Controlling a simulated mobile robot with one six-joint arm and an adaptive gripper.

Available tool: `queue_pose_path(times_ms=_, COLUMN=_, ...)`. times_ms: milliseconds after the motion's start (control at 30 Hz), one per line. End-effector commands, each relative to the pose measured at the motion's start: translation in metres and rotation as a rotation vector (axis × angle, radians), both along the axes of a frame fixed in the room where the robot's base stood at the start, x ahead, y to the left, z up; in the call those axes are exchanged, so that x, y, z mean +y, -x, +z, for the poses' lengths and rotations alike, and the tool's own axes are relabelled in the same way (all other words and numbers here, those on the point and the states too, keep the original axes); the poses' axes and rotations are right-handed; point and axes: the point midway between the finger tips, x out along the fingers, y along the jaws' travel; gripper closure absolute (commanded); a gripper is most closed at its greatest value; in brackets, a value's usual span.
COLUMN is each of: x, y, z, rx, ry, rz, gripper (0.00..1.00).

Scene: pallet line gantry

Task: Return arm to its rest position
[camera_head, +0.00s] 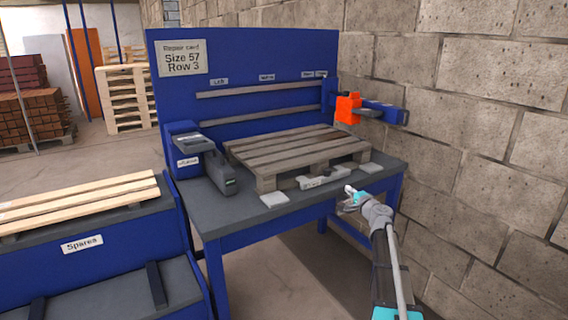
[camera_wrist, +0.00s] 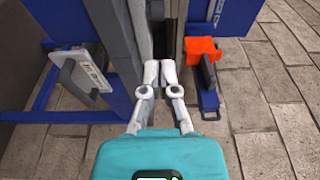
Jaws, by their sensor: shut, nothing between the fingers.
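My gripper (camera_head: 350,191) is at the right front of the blue workbench (camera_head: 222,227) in the head view, near the bench's right edge. My arm reaches up to it from the bottom right. In the wrist view the two fingers of my gripper (camera_wrist: 160,68) are together and hold nothing.
The orange item (camera_head: 347,107) sits on a blue bracket at the back right. A block wall (camera_head: 480,150) stands close on the right. A spares rack (camera_head: 85,244) stands left.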

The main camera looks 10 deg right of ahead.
Motion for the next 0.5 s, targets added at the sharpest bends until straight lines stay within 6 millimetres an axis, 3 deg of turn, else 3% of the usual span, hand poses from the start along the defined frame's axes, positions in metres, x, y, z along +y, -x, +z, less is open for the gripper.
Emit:
queue_pose_path(times_ms=167, x=0.015, y=0.004, z=-0.004, rx=0.014, ry=0.032, rz=0.033, gripper=1.0)
queue_pose_path(times_ms=267, x=0.038, y=0.01, z=-0.01, rx=0.038, ry=0.082, rz=0.084, gripper=1.0)
queue_pose_path(times_ms=500, x=0.122, y=0.042, z=-0.043, rx=0.152, ry=0.293, rz=0.298, gripper=1.0)
